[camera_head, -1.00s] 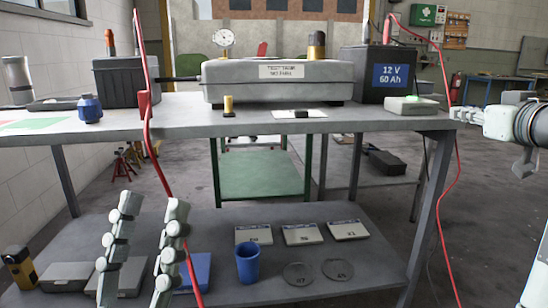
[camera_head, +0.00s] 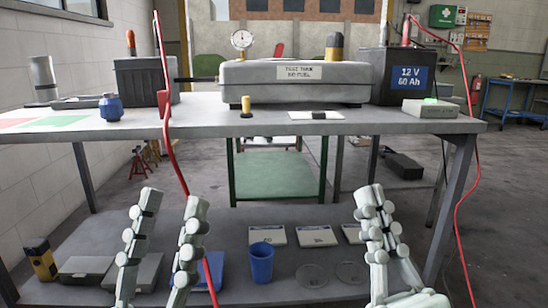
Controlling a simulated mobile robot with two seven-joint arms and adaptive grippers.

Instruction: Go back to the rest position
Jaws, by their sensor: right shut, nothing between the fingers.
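My left gripper (camera_head: 173,202) is in the lower left of the head view, its two pale segmented fingers pointing up and well apart. The right gripper hides part of one white card on that shelf.
The grey workbench (camera_head: 400,126) carries a test tank (camera_head: 290,92), a 12 V battery (camera_head: 395,95), a blue knob-like piece (camera_head: 110,107) and a brass cylinder (camera_head: 246,105). A blue cup (camera_head: 261,264) stands on the lower shelf. A red cable (camera_head: 173,165) hangs behind the left gripper.

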